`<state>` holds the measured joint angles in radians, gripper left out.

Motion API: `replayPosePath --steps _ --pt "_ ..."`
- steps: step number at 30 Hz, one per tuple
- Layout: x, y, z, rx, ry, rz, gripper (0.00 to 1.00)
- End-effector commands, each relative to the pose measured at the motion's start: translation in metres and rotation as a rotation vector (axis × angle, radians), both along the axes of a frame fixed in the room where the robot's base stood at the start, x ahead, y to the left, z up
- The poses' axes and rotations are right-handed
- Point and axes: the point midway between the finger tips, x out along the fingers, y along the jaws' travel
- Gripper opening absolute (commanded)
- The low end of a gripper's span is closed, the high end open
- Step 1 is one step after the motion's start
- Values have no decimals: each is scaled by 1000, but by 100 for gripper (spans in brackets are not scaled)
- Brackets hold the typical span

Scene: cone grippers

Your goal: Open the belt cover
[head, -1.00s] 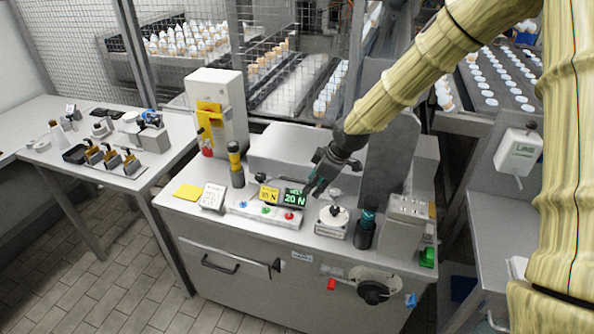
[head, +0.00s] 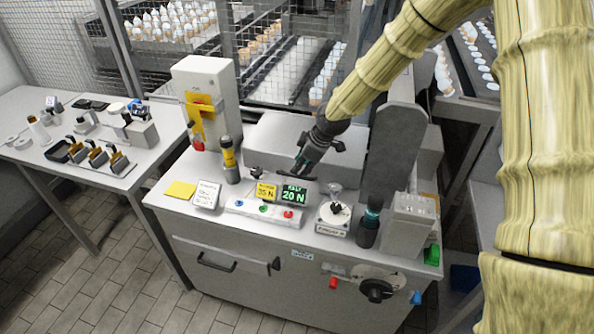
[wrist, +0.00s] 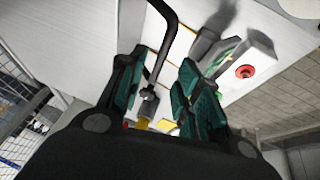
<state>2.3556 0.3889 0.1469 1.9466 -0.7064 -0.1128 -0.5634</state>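The belt cover (head: 275,141) looks to be the pale grey box along the back of the machine top, and it looks closed. A dark bent bar handle (head: 277,175) runs along its front lower side. My gripper (head: 300,170) is at the cover's front right, by the handle. In the wrist view the handle (wrist: 158,55) passes between the two teal-padded fingers (wrist: 160,95), closer to the left finger. The fingers are apart, with a gap beside the bar. I cannot tell whether either finger touches it.
A button strip (head: 262,212) and a green display (head: 293,196) stand in front. A round dial device (head: 335,214) and dark cylinder (head: 368,225) are at right. A yellow-black post (head: 230,160) stands left. A tall grey panel (head: 395,150) rises beside my arm.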

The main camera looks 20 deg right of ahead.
Motion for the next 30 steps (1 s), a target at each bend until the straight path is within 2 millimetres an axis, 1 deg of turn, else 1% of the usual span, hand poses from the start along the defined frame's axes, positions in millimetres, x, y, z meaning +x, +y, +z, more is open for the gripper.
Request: replayPosePath --steps 6,13,18,27,29,30 --pt "9 7 -22 -1 1 3 34" --pt "15 11 -39 -1 1 3 34" --pt "18 13 -44 -1 0 3 34" --pt "18 13 -45 -1 0 3 34" --pt "18 13 -45 -1 0 3 23" --pt "18 13 -45 -1 0 3 15"
